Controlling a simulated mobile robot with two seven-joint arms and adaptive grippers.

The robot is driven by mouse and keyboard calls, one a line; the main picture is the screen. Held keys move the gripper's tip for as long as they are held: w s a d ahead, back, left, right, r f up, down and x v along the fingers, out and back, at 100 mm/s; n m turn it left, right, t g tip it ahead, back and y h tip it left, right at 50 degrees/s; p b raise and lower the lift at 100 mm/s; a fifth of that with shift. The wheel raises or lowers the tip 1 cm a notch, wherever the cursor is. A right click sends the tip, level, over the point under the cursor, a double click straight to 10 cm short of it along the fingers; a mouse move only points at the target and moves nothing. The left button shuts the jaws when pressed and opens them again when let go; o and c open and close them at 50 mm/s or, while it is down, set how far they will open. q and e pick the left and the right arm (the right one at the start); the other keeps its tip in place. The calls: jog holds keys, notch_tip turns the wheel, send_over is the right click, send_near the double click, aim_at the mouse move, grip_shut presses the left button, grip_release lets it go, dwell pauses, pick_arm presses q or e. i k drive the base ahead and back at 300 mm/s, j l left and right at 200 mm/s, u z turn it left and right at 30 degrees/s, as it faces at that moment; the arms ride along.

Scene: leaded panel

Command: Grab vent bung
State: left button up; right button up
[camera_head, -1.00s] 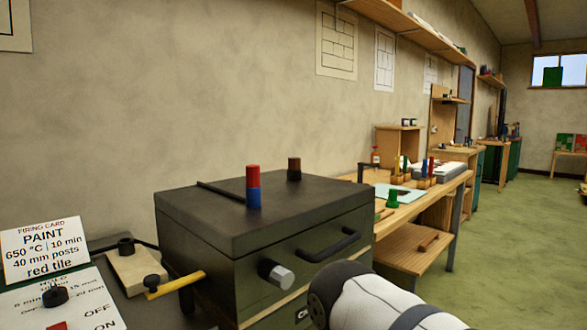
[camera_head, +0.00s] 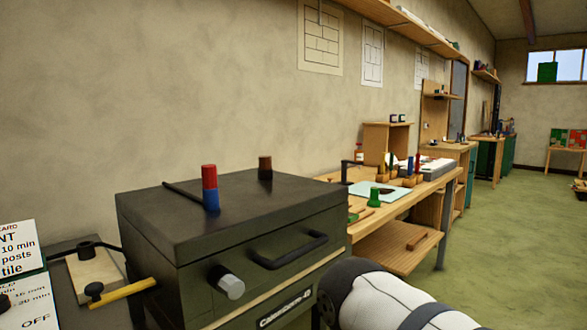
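A short brown cylinder (camera_head: 265,167), which looks like the vent bung, stands upright on the dark lid of the kiln box (camera_head: 190,228), towards the back. A red and blue cylinder (camera_head: 209,187) stands in front of it to the left, also on the lid. Neither gripper shows. Only a white and dark link of one of my arms is visible at the bottom centre right, in front of the kiln's right side and apart from the brown cylinder in the picture.
The kiln front has a dark handle (camera_head: 288,250) and a grey knob (camera_head: 226,282). A thin dark rod (camera_head: 183,197) lies on the lid. A yellow-handled lever (camera_head: 123,293) is at left beside a firing card (camera_head: 20,247). A wooden bench (camera_head: 405,205) with tools stands behind right. Green floor is clear at right.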

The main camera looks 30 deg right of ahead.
aim_at(264, 163)
jog(key=l+z, duration=0.1)
jog(key=l, duration=0.65)
jog(key=i+l+z, duration=0.15)
jog(key=l, duration=0.6)
jog(key=k, duration=0.05)
